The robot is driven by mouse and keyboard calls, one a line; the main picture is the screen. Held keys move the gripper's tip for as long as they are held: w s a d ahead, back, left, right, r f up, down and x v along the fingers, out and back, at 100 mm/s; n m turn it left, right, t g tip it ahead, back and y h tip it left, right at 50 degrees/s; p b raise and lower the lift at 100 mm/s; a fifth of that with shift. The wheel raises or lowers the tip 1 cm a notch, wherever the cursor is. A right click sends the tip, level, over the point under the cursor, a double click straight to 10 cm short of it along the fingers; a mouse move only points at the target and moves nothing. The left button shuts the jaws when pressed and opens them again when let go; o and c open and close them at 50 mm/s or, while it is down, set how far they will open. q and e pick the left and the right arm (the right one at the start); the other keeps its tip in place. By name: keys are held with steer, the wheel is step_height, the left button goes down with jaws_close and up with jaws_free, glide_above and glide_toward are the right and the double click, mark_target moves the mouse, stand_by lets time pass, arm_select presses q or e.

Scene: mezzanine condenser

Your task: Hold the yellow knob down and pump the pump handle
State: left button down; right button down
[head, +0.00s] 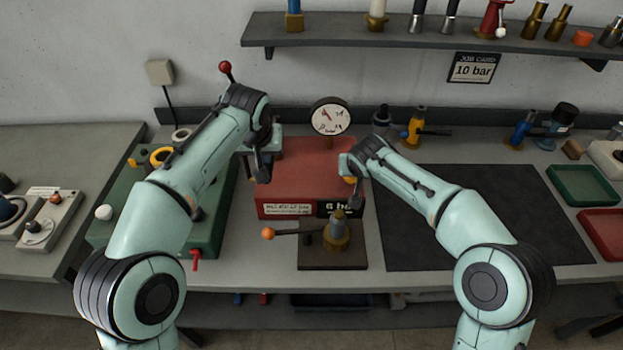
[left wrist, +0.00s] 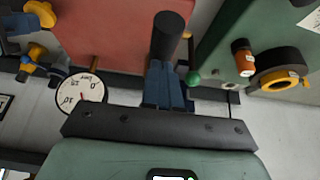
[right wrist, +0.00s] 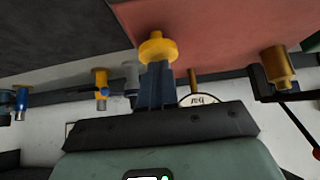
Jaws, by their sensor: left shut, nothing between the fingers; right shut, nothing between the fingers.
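The yellow knob (right wrist: 157,47) shows in the right wrist view at my right fingertips, on the red box (head: 290,165). In the head view my right gripper (head: 355,192) mostly covers it; it is shut, its fingers over the knob, not around it. I cannot tell how far the knob is pressed. My left gripper (head: 262,172) is shut at the red box's left side. A lever with a red ball (head: 225,68) rises behind my left arm.
A brass fitting with an orange-ball lever (head: 268,233) stands in front on a dark plate. A green box (head: 207,222) is at left. A bare dark mat (head: 480,210) lies at right. A loaded shelf (head: 400,40) hangs above.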

arm_select(q)
step_height(320, 180, up, 6)
steer(key=shift+r, duration=0.25)
arm_select(e)
steer(key=shift+f, duration=0.1)
arm_select(q)
steer(key=shift+f, duration=4.75)
step_height(320, 180, up, 10)
steer(key=shift+f, duration=0.25)
